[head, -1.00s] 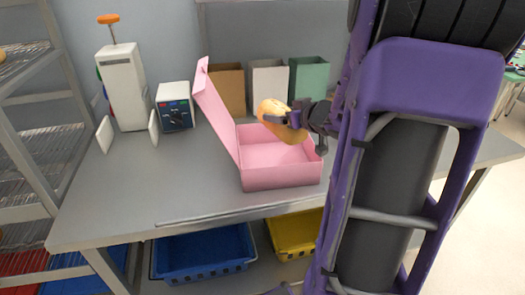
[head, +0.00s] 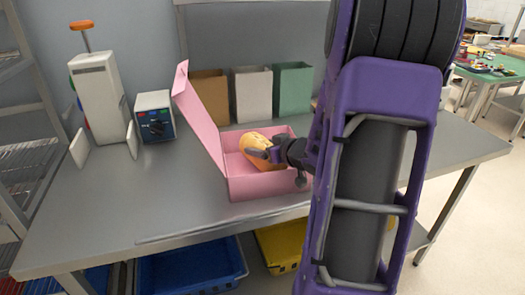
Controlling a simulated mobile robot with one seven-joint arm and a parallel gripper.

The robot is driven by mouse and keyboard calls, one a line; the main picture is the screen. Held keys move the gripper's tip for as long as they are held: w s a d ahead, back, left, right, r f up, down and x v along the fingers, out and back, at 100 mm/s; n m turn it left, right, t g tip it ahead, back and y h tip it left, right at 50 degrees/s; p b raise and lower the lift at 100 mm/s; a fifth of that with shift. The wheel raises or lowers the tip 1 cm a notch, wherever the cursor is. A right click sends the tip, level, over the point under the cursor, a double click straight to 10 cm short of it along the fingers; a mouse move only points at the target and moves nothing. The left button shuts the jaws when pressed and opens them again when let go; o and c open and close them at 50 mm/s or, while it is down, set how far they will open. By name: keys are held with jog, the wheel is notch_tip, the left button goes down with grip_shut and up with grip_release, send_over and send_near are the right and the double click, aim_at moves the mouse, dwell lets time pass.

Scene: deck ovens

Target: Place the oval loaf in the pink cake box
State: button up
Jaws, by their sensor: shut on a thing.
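The pink cake box (head: 265,187) stands on the grey work table with its lid raised on the left side. The oval loaf (head: 256,142), golden brown, is within the box's opening as seen from the head. My gripper (head: 268,153) is shut on the loaf, reaching in from the right. The loaf looks tilted, and its lower part is partly hidden by my gripper. I cannot tell whether the loaf touches the box floor.
Brown (head: 209,97), white (head: 251,93) and green (head: 292,91) bags stand behind the box. A white device with a dark panel (head: 154,117) and a tall white machine (head: 98,92) stand at the left. The table (head: 110,205) is clear at the front left.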

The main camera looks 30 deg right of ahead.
jog(key=shift+r, duration=0.15)
jog(key=shift+f, duration=0.65)
jog(key=o, duration=1.4)
jog(key=shift+r, duration=0.1)
jog(key=shift+r, duration=0.4)
jog(key=p+v, duration=0.3)
jog(key=v, duration=0.9)
